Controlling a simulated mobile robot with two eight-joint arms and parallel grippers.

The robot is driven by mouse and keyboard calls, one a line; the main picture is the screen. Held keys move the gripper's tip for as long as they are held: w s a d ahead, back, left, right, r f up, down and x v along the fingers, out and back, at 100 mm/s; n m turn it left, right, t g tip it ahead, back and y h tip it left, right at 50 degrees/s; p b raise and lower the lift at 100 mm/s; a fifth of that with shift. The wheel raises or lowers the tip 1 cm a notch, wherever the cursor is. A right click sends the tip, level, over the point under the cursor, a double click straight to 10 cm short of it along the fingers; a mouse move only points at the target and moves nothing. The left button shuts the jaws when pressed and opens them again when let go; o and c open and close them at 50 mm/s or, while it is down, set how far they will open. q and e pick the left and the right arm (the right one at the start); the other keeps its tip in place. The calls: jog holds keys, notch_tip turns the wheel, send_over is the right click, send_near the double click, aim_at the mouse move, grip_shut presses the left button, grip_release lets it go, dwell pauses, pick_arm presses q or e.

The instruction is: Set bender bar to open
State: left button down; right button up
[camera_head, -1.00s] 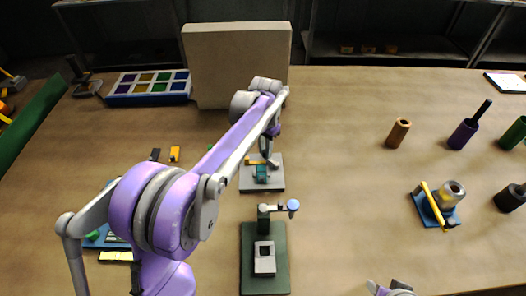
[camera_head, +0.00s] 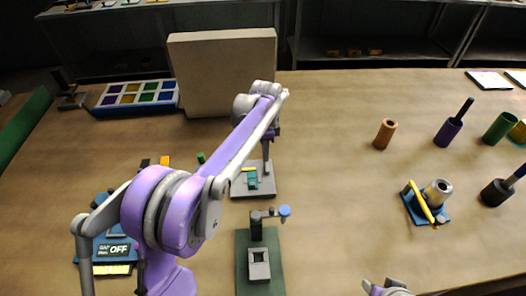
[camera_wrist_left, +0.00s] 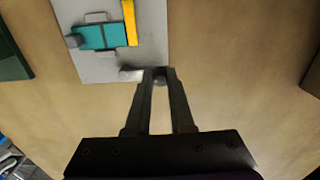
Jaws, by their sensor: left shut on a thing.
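The bender, a grey plate (camera_head: 240,192) with a teal block (camera_head: 253,182) and a yellow bar (camera_head: 248,169), lies mid-table. The plate (camera_wrist_left: 152,40), teal block (camera_wrist_left: 100,37) and yellow bar (camera_wrist_left: 130,22) also show in the left wrist view. My left gripper (camera_head: 268,166) is at the plate's right side; its fingers (camera_wrist_left: 160,78) are shut on a small dark grey knob at the plate's near edge. A pale bar end (camera_wrist_left: 131,74) lies beside the fingertips; whether it joins the knob is unclear. My right gripper (camera_head: 388,288) is partly cut off at the bottom edge.
A green die stand (camera_head: 243,265) with a blue-tipped arm stands in front of the bender. A large beige block (camera_head: 222,75) stands behind. A blue fixture with a yellow lever (camera_head: 424,202) is at right. The table between is clear.

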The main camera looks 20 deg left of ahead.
pick_arm(q)
jog(key=shift+d+m, duration=0.1)
jog(key=shift+m, duration=0.2)
jog(key=c, duration=0.8)
grip_release()
jog(key=shift+o, duration=0.2)
jog(key=shift+r, duration=0.15)
pick_arm(e)
jog(key=shift+w+r+p, duration=0.15)
jog(key=shift+r+p, duration=0.2)
jog(key=shift+r, duration=0.1)
pick_arm(q)
notch_tip(320, 180, up, 11)
jog(key=shift+f, duration=0.2)
